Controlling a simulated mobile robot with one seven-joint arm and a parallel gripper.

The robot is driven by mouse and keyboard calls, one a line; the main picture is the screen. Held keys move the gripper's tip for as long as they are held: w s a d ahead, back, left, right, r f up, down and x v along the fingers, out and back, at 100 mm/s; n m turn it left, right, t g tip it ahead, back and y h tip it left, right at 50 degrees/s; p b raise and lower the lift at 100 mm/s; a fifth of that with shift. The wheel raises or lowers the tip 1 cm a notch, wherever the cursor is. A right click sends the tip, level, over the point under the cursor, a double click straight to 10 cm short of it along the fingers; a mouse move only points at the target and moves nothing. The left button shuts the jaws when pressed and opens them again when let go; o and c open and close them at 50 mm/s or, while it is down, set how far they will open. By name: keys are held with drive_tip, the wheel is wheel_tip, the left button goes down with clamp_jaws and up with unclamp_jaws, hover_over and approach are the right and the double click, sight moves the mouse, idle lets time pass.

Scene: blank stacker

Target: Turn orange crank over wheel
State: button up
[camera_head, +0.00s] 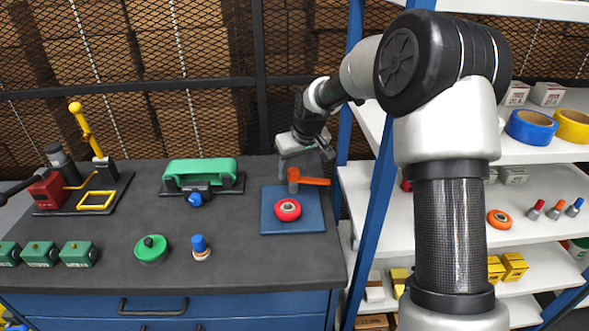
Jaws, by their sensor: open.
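The orange crank (312,181) is a short horizontal bar at the back of a blue square plate (280,226) on the dark workbench. A red wheel (288,209) with a pale hub lies on the plate, in front of the post and apart from the crank's bar. My gripper (312,158) points down just above and behind the crank. It is open, with nothing seen between its fingers. Whether a finger touches the crank or post cannot be told at this size.
On the bench (218,261) are a green-topped device (200,168), a yellow lever press (88,130), a green round knob piece (152,248), a blue-topped peg (199,244) and several green blocks (79,254). A blue shelf post (371,205) and stocked shelves stand at right. Mesh closes the back.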

clamp_jaws()
drive_tip(key=shift+a+m, duration=0.1)
drive_tip(key=shift+m, duration=0.2)
drive_tip(key=m+h+b, duration=0.1)
drive_tip(key=m+b, duration=0.1)
drive_tip(key=m, duration=0.1)
drive_tip(key=shift+a+f+m+t+h, duration=0.1)
drive_tip(key=shift+a+m+t+h, duration=0.1)
drive_tip(key=shift+m+t+h, duration=0.15)
drive_tip(key=m+h, duration=0.2)
drive_tip(key=m, duration=0.2)
drive_tip(key=shift+a+m, duration=0.1)
drive_tip(key=shift+m, duration=0.15)
drive_tip(key=m, duration=0.2)
drive_tip(key=m+g+h+p, duration=0.1)
drive_tip(key=m, duration=0.1)
drive_tip(key=shift+w+a+r+m, duration=0.1)
drive_tip(key=shift+r+m, duration=0.1)
drive_tip(key=shift+m, duration=0.1)
drive_tip(key=shift+w+f+m+g+h+p, duration=0.1)
drive_tip(key=shift+m+g+h+p, duration=0.35)
drive_tip(key=shift+m, duration=0.7)
drive_tip(key=shift+m+g+h+p, duration=0.1)
drive_tip(key=shift+m+g+p, duration=0.5)
drive_tip(key=shift+m, duration=0.55)
